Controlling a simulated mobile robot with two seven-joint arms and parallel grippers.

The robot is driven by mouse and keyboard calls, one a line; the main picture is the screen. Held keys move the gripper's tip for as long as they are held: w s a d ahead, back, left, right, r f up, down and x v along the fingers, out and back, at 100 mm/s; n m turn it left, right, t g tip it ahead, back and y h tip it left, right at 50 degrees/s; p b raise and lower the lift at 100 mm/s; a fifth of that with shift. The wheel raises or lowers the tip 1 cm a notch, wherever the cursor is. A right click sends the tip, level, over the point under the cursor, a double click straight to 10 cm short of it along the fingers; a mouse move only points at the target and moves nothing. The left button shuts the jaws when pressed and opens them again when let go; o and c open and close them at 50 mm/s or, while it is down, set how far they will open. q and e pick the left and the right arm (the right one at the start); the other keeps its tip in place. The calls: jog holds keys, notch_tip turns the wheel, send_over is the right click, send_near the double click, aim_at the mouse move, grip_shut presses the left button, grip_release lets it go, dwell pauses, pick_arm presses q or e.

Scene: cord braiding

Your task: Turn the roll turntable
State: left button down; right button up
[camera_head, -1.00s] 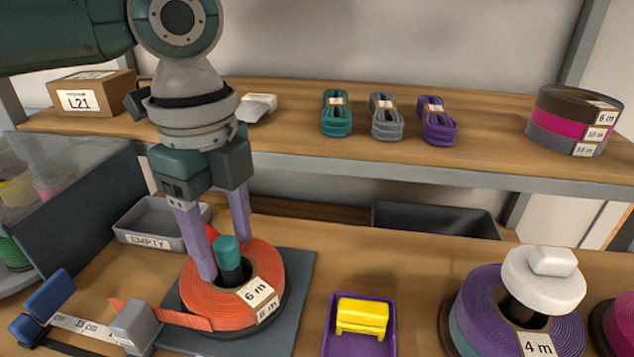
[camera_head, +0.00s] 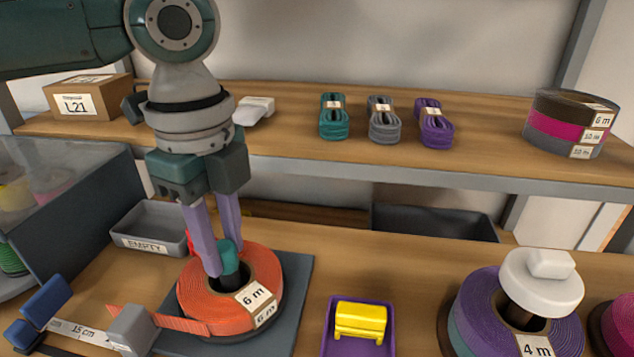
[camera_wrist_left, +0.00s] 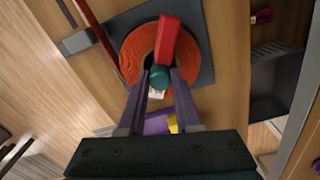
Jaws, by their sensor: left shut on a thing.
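The orange roll (camera_head: 203,300) lies flat on the turntable's dark grey base plate (camera_head: 292,290), with "6 m" tags on it. A dark spindle with a teal knob (camera_head: 229,249) stands upright in the roll's core. My left gripper (camera_head: 226,262) points down over the roll, its two lilac fingers shut on the teal knob. The knob also shows between the fingers in the left wrist view (camera_wrist_left: 159,79), beside a red block (camera_wrist_left: 168,38) that overlaps the roll. The roll's loose end runs left to a grey clamp block (camera_head: 133,328). My right gripper is out of view.
A ruler strip (camera_head: 82,331) with a blue clamp (camera_head: 46,298) lies at the left. A grey "EMPTY" bin (camera_head: 147,242) stands behind. A purple tray (camera_head: 330,327) with a yellow piece and a purple roll (camera_head: 473,310) stand to the right. A shelf (camera_head: 290,145) crosses behind.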

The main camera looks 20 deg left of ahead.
pick_arm(q)
jog(key=shift+r, duration=0.1)
jog(key=n+p, duration=0.1)
jog(key=p, duration=0.1)
jog(key=shift+r+p, duration=0.15)
jog(key=shift+p, duration=0.15)
jog(key=n+p, duration=0.3)
jog(key=p, duration=0.1)
jog(key=shift+n+p, duration=0.3)
jog(key=shift+n, duration=0.1)
jog(key=n+p, duration=0.3)
jog(key=shift+d, duration=0.1)
jog(key=shift+n+p, duration=1.35)
jog(key=shift+n, duration=0.25)
jog(key=shift+n+p, duration=1.1)
jog(key=shift+n, duration=0.8)
jog(key=shift+n+p, duration=0.7)
jog(key=shift+n, duration=1)
jog(key=shift+n+p, duration=0.6)
jog(key=shift+n, duration=1.3)
jog(key=shift+n+p, duration=0.3)
jog(key=shift+n, duration=1.2)
